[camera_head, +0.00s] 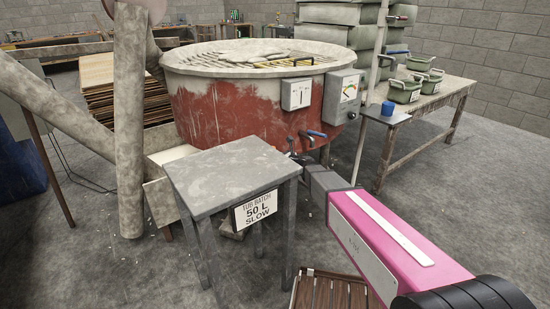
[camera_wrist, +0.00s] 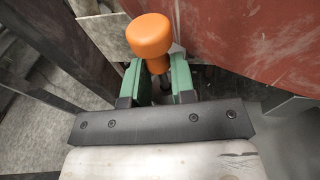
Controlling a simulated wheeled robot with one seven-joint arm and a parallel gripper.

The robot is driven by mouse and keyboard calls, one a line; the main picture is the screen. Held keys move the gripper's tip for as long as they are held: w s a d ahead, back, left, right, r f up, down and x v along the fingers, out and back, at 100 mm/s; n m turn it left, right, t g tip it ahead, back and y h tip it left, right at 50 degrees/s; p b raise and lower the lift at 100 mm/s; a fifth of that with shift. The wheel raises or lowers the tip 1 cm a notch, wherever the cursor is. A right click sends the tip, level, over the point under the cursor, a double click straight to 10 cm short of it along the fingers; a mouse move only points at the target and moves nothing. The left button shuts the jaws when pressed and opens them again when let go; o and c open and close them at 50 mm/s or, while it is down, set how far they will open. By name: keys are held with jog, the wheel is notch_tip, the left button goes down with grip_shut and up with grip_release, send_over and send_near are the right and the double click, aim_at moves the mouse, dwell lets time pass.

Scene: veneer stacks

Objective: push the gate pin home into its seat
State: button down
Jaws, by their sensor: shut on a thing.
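An orange, round-headed knob (camera_wrist: 149,36) shows at the top of the wrist view, and I take it to be the gate pin's head. My gripper (camera_wrist: 157,74) has its two green fingers shut on the pin just below this head. The pin's lower part and its seat are hidden, so I cannot tell how deep it sits. In the head view my gripper (camera_head: 299,158) is low at the front of the red tub (camera_head: 230,112), close to a blue-handled valve (camera_head: 316,134). The orange head does not show clearly there.
A grey table (camera_head: 222,174) with a "TUB BATCH 50 L SLOW" sign (camera_head: 257,210) stands left of my gripper. A wooden slatted crate (camera_head: 330,292) is on the floor below my arm. A bench (camera_head: 440,101) with green containers is at right.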

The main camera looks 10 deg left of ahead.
jog(key=shift+f, duration=0.95)
jog(key=shift+r, duration=0.1)
jog(key=shift+r, duration=1.15)
jog(key=shift+s+m+t+h, duration=0.15)
jog(key=shift+m+t+h, duration=0.15)
jog(key=shift+m+t, duration=0.3)
jog(key=shift+h, duration=0.3)
jog(key=shift+f, duration=1.25)
dwell(0.6)
jog(key=shift+r, duration=0.2)
jog(key=shift+r, duration=1.05)
